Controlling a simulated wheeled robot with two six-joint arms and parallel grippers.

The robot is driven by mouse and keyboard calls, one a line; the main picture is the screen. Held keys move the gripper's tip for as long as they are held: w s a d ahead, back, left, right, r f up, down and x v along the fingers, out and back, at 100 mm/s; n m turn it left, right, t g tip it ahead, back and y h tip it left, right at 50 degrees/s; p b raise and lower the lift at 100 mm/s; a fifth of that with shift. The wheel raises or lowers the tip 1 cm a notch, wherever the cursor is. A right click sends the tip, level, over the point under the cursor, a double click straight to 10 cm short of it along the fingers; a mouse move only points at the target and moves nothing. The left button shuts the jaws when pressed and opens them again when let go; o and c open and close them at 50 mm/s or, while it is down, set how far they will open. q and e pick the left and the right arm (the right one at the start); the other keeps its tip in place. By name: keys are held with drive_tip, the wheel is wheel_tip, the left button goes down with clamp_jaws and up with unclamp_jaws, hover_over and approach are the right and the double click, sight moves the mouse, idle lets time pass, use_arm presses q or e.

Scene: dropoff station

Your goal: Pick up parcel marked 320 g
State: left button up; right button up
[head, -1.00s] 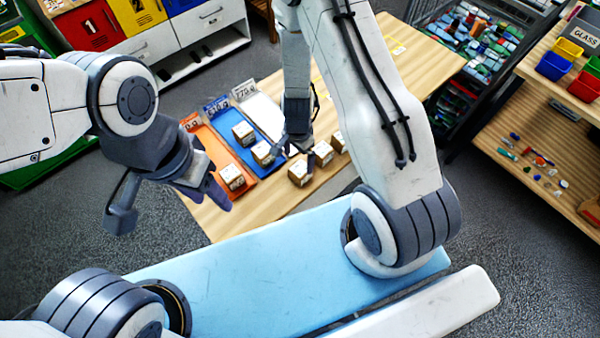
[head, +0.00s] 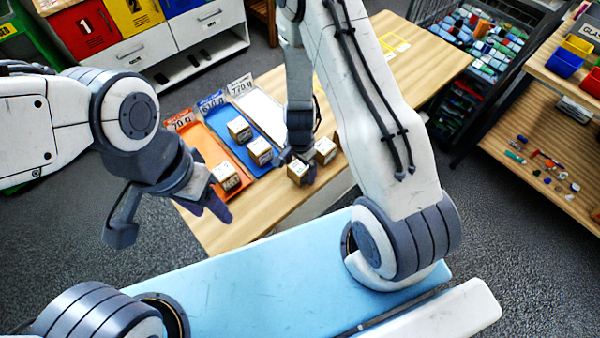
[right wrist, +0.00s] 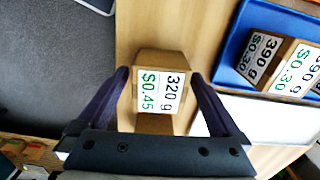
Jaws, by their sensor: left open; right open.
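The parcel marked 320 g (right wrist: 162,92) is a small tan carton with a white label reading 320 g and $0.45 in the right wrist view. It sits on the wooden table, between the spread fingers of my right gripper (right wrist: 160,85), which is open. In the head view this parcel (head: 297,172) appears at the table's front side, beside the white tray, with my right gripper (head: 298,162) over it. Whether a finger touches it I cannot tell. My left gripper (head: 170,222) is open and empty, near the table's left end.
An orange tray (head: 208,148) holds one parcel (head: 225,175). A blue tray (head: 222,125) holds two parcels; one (right wrist: 290,65) reads 390 g. A white tray (head: 262,110) lies beside it. Another parcel (head: 325,150) stands right of my right gripper. The wooden table (head: 405,70) has free room at the far right.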

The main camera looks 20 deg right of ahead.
drive_tip(key=shift+r, duration=0.1)
clamp_jaws()
